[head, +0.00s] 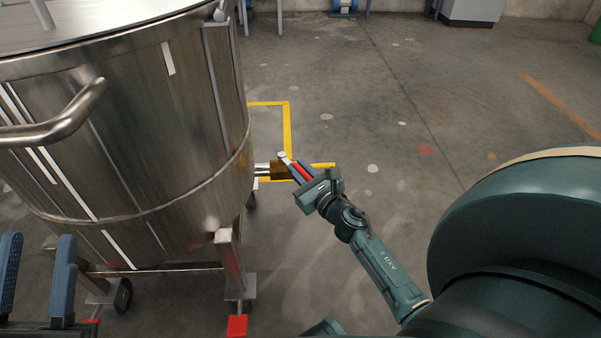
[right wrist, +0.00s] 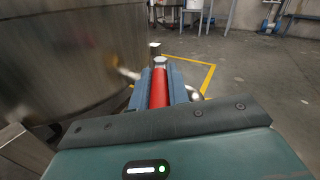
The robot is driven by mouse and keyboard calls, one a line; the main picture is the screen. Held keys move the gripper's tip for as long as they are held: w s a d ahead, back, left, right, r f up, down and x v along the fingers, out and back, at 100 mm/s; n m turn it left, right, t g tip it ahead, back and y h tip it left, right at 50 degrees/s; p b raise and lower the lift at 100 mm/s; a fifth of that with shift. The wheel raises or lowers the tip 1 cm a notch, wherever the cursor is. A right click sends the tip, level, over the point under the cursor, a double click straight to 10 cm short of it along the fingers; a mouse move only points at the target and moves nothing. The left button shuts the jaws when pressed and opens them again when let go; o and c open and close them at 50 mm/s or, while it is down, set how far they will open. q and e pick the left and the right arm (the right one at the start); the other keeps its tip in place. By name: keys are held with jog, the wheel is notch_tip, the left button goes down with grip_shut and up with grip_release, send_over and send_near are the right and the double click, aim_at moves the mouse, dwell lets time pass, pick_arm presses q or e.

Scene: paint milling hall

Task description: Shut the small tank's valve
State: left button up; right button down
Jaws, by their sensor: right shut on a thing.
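The steel tank (head: 140,130) stands on legs with casters at the left of the head view; its curved wall also fills the upper left of the right wrist view (right wrist: 60,60). A short outlet pipe with a brass valve (head: 279,171) sticks out low on its right side. My right gripper (head: 299,171) is shut on the valve's red lever (right wrist: 159,88), which lies lengthwise between the blue fingers. In the head view the lever slants across the pipe's line, partly hidden by the gripper. My left gripper (head: 38,250) is open and empty at the lower left, in front of the tank.
A tubular handle (head: 60,125) juts from the tank's near side. A red caster pedal (head: 237,325) sits under the nearest leg. Yellow floor tape (head: 287,125) runs behind the valve.

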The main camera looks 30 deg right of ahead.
dwell(0.4)
jog(key=c, duration=1.3)
grip_release()
jog(key=shift+c, duration=0.2)
pick_arm(q)
jog(key=shift+s+a+f, duration=0.1)
pick_arm(e)
jog(key=shift+s, duration=0.1)
